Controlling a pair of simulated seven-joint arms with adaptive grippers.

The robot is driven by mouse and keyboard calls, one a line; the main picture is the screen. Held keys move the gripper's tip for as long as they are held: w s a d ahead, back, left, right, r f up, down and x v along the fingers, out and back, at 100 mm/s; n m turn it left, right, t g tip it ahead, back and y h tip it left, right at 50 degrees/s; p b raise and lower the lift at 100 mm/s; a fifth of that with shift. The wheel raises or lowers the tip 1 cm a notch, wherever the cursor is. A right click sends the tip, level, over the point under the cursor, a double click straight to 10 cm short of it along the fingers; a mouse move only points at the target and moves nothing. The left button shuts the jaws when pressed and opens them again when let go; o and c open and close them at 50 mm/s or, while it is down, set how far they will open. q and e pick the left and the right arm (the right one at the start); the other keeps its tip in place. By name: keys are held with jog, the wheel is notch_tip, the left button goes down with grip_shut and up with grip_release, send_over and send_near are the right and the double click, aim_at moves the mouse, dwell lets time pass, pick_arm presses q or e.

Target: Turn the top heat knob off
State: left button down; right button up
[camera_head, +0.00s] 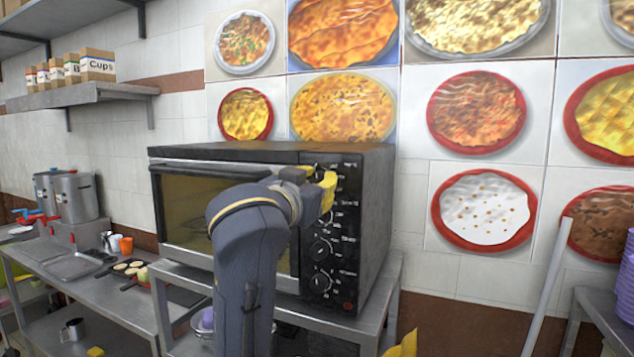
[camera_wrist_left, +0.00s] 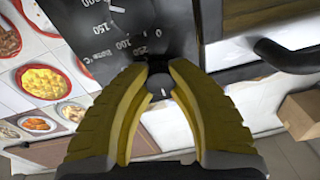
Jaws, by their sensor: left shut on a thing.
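The black toaster oven (camera_head: 225,158) stands on a metal stand, its control panel at the right of its front. My left gripper (camera_head: 325,184) reaches across the oven front to the top of that panel. Its yellow fingers are shut on the top heat knob, which they hide in the head view. In the left wrist view the knob (camera_wrist_left: 160,84) shows between the fingertips (camera_wrist_left: 158,72), with a pale pointer line and temperature numbers beside it. Yellow tips of what looks like my right gripper (camera_head: 402,345) show at the bottom edge; their opening cannot be seen.
Lower knobs (camera_head: 320,282) sit below on the panel. The oven door handle (camera_head: 210,172) runs along the door top. A pale pole (camera_head: 547,290) leans at the right. Metal pots (camera_head: 75,197) and a tray (camera_head: 73,265) stand on the left counter.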

pick_arm(q)
jog(key=c, duration=1)
grip_release()
jog(key=shift+c, duration=0.2)
jog(key=shift+s, duration=0.15)
jog(key=r+v, duration=0.1)
jog(key=v, duration=1)
jog(key=shift+s+a+f, duration=0.15)
jog(key=shift+s+f, duration=0.2)
jog(key=shift+f, duration=0.15)
